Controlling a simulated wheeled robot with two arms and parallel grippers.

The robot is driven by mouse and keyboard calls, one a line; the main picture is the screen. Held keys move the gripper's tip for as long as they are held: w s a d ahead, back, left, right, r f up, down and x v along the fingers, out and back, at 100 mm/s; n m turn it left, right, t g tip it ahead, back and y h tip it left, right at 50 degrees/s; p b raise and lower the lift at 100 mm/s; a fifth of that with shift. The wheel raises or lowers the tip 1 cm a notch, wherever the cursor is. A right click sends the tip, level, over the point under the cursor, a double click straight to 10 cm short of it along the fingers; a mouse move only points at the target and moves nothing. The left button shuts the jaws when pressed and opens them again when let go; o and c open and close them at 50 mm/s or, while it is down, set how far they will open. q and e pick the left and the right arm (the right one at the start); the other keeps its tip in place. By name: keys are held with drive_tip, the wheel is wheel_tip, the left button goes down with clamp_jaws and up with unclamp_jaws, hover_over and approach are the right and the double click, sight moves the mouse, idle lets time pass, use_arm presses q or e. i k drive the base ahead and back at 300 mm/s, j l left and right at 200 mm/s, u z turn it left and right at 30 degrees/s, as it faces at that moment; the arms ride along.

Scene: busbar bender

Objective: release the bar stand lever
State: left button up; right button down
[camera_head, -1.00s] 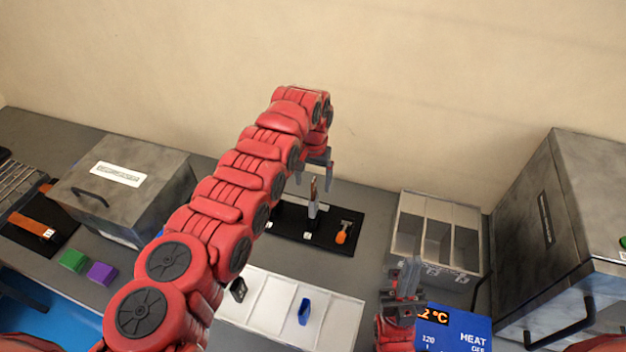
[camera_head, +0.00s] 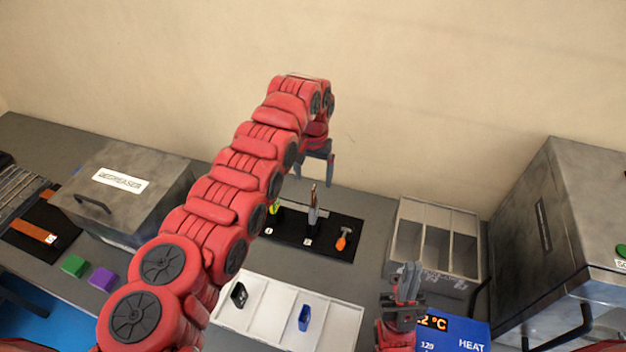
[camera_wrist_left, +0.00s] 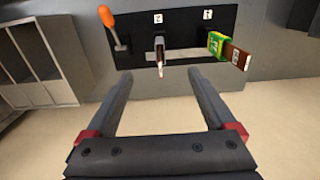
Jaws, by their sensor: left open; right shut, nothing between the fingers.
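The bar stand is a black plate (camera_head: 325,251) against the back of the bench; it also shows at the top of the left wrist view (camera_wrist_left: 183,22). Its orange-handled lever (camera_head: 343,238) is at the right end in the head view and upper left in the wrist view (camera_wrist_left: 109,24). A grey holder with a thin copper-coloured bar (camera_head: 313,208) stands mid-plate. A green-yellow sleeved bar (camera_wrist_left: 228,50) is at the other end, partly hidden by my arm in the head view. My left gripper (camera_head: 317,168) is open and empty above the stand, apart from the lever. My right gripper (camera_head: 405,284) is shut and empty.
A white tray (camera_head: 270,308) with a blue piece (camera_head: 304,318) lies in front of the stand. A grey divided bin (camera_head: 436,235) and a large metal oven (camera_head: 575,215) are to the right. A degreaser box (camera_head: 125,185) is left. The wall is close behind.

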sight(342, 241)
drive_tip(key=k, duration=1)
